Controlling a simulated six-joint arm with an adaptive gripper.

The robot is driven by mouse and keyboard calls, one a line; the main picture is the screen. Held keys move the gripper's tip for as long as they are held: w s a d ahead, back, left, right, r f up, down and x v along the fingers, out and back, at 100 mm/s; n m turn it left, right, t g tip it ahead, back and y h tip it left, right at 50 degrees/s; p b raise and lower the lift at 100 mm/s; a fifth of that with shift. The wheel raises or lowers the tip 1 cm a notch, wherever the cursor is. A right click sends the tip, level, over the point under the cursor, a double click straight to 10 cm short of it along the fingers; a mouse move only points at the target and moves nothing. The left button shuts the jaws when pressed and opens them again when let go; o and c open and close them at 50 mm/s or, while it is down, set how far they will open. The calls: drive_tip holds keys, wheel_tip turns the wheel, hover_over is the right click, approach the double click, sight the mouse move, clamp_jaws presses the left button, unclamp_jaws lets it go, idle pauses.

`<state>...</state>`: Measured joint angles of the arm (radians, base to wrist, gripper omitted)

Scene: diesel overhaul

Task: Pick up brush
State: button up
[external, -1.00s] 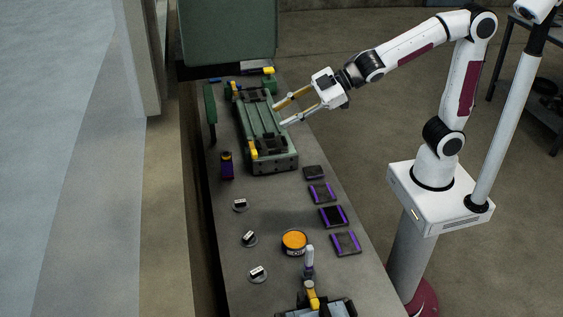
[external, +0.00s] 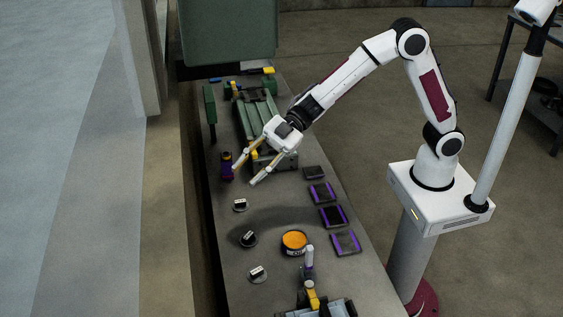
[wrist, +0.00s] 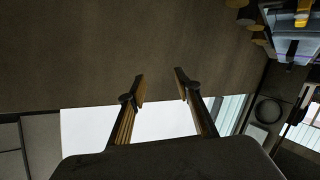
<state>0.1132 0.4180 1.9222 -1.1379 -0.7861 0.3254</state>
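I cannot clearly tell which thing is the brush. A small upright piece with a pale handle and dark purple lower part (external: 309,262), which may be it, stands beside the orange-topped can (external: 294,241) near the front of the bench. My gripper (external: 243,175) is above the bench near the front end of the green engine block (external: 262,118), well behind that piece. Its fingers are apart with nothing between them, as the wrist view also shows (wrist: 160,78).
A purple and yellow item (external: 227,165) stands left of my gripper. Several small round-based pieces (external: 249,239) line the left side of the bench (external: 225,222). Several dark and purple frames (external: 334,216) lie along the right. A fixture (external: 315,305) stands at the front.

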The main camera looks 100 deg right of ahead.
drive_tip(key=s+a+f+n+g+y, duration=0.3)
drive_tip(key=a+f+g+y, duration=0.25)
drive_tip(key=f, duration=0.35)
drive_tip(key=n+g+y, duration=0.3)
drive_tip(key=g+y, duration=0.1)
drive_tip(key=g, duration=0.3)
approach(310, 247)
drive_tip(key=a, duration=0.2)
drive_tip(key=shift+a, duration=0.15)
drive_tip(key=shift+a, duration=1.2)
drive_tip(key=shift+f, duration=0.1)
drive_tip(key=shift+s+a+f, duration=0.1)
drive_tip(key=shift+a+f, duration=0.05)
drive_tip(key=shift+a, duration=2.45)
clamp_jaws()
